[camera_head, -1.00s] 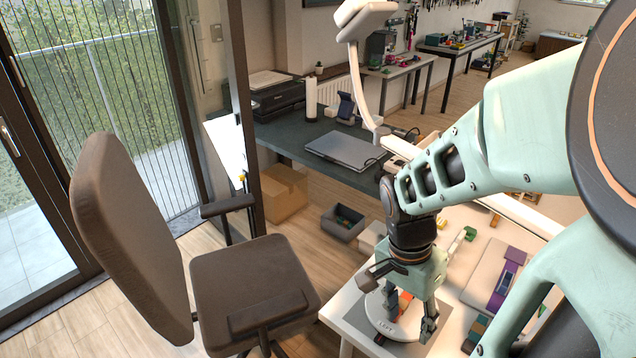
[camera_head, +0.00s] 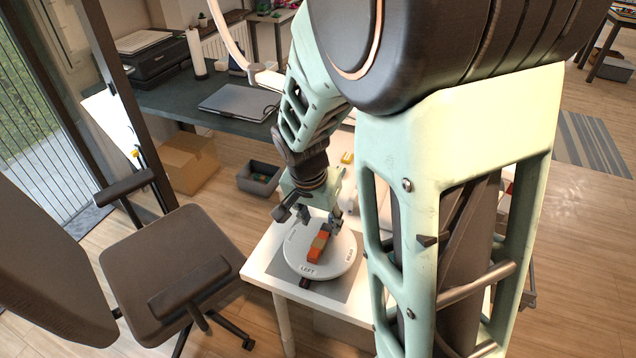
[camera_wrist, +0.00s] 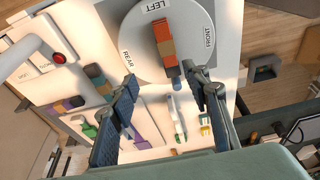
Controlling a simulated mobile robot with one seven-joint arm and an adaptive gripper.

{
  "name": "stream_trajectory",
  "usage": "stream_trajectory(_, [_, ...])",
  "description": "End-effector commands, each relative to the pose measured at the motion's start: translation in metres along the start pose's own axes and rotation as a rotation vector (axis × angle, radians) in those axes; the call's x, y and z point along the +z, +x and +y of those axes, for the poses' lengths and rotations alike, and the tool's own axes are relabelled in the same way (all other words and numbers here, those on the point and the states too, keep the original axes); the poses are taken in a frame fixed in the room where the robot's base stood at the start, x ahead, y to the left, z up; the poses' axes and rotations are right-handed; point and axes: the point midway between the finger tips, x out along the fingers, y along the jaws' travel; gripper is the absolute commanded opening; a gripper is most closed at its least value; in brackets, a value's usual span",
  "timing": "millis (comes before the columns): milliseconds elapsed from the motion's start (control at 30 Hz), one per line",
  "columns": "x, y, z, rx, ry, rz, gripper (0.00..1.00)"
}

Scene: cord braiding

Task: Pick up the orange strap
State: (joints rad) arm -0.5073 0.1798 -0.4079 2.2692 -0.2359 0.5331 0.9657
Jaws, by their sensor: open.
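The orange strap (camera_head: 318,246) lies on a round white disc (camera_head: 338,268) lettered LEFT and REAR, on the white table. It has orange ends and a tan-brown middle band. In the wrist view the strap (camera_wrist: 164,42) lies on the disc (camera_wrist: 190,18), with a small blue piece at its lower end. My gripper (camera_head: 319,222) is over the disc, at the strap's far end. In the wrist view my gripper (camera_wrist: 160,78) is open, its two fingers apart and nothing between them held. The strap's lower end is close to the right finger. Whether they touch I cannot tell.
A white box with a red button (camera_wrist: 58,58) and coloured blocks (camera_wrist: 68,104) are left of the disc in the wrist view. Green and purple pieces lie below. A brown chair (camera_head: 165,270) stands beside the table. A grey bin (camera_head: 258,178) is on the floor.

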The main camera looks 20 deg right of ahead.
Motion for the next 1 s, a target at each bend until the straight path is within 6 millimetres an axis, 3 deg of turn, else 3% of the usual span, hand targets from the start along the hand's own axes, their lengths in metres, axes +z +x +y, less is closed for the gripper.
stream_trajectory(167, [0.003, 0.008, -0.014, -0.015, -0.03, 0.004, 0.43])
stream_trajectory(500, [0.003, 0.053, -0.015, -0.014, -0.03, 0.004, 0.43])
stream_trajectory(767, [0.003, 0.067, -0.017, -0.014, -0.03, 0.004, 0.43])
stream_trajectory(1000, [0.004, 0.097, -0.023, -0.014, -0.029, 0.004, 0.43])
